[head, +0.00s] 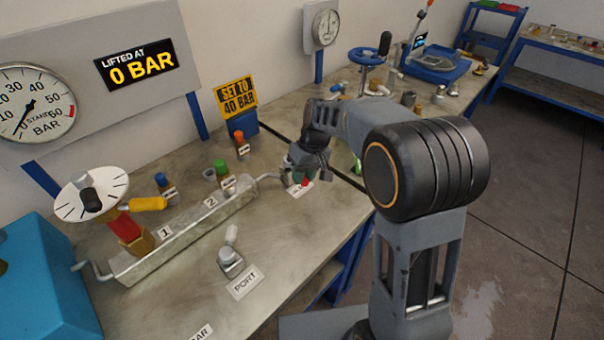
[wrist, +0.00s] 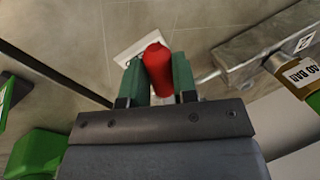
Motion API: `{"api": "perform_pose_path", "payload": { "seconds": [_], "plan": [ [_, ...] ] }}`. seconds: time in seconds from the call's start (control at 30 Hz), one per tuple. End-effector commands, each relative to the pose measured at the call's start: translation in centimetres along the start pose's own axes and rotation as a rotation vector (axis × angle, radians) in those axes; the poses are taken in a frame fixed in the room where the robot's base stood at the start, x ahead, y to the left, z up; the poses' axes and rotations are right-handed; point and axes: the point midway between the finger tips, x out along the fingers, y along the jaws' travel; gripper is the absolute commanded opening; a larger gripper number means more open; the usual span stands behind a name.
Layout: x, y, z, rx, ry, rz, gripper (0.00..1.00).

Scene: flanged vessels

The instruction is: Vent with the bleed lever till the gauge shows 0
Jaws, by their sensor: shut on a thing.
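The bleed lever with its red grip (wrist: 157,68) is between the green fingers of my gripper (wrist: 158,80) in the wrist view. The fingers are shut on the red grip. In the head view my gripper (head: 304,180) is low over the bench at the right end of the manifold, with a bit of the red grip (head: 305,183) showing. The large round gauge (head: 32,103) at the left has a dark needle pointing to the lower left, near the low end of its scale. The lever's base is hidden.
The manifold block (head: 190,225) with labels 1 and 2 lies left of my gripper. A sign reads "LIFTED AT 0 BAR" (head: 136,65). A PORT label (head: 243,282) lies in front.

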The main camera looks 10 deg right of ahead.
Motion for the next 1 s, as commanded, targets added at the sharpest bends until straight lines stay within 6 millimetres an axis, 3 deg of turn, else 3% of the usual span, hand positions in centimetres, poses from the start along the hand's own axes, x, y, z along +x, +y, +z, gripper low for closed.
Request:
{"api": "perform_pose_path", "payload": {
  "seconds": [0.4, 1.0],
  "plan": [
    [-0.8, 1.9, -0.5, -0.234, -0.056, 0.001, 0.0],
    [-0.9, 2.5, -0.6, -0.305, -0.073, 0.003, 0.0]
  ]
}}
